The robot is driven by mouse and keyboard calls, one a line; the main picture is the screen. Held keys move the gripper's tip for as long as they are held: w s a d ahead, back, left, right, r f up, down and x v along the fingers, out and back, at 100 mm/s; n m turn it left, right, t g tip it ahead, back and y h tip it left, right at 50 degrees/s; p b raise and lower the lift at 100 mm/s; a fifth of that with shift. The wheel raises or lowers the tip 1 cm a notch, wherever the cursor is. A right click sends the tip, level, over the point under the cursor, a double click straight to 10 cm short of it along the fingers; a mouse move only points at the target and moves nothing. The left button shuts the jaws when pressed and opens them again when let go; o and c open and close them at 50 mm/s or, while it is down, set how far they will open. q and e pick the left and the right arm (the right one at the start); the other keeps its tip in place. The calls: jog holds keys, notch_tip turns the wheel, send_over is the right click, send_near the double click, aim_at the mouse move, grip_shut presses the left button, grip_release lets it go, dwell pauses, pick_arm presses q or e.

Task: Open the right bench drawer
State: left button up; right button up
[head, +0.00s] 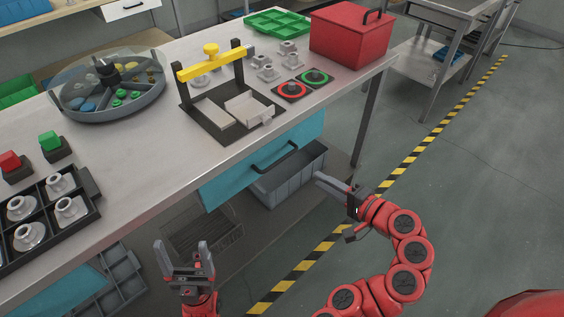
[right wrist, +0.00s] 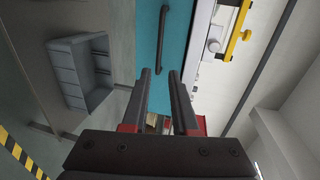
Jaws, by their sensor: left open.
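The right bench drawer (head: 301,138) has a teal front under the bench top and looks shut. Its dark bar handle (head: 274,155) runs along the front. In the right wrist view the teal front (right wrist: 147,52) runs up the middle, with the handle (right wrist: 163,40) upright in the picture, beyond the fingertips. My right gripper (head: 318,177) is to the right of the handle in the head view, apart from it. Its two fingers (right wrist: 160,72) are spread with nothing between them. My left gripper (head: 186,244) is open and empty, left of and below the drawer.
A grey crate (head: 284,180) stands under the drawer, close to my right gripper; it also shows in the right wrist view (right wrist: 67,72).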

aim_at(283, 160)
jog(key=p+x, duration=0.1)
jog(key=x, duration=1.4)
jog(key=shift+w+a+f, duration=0.15)
jog(key=shift+w+a, duration=0.1)
grip_shut()
dwell(0.7)
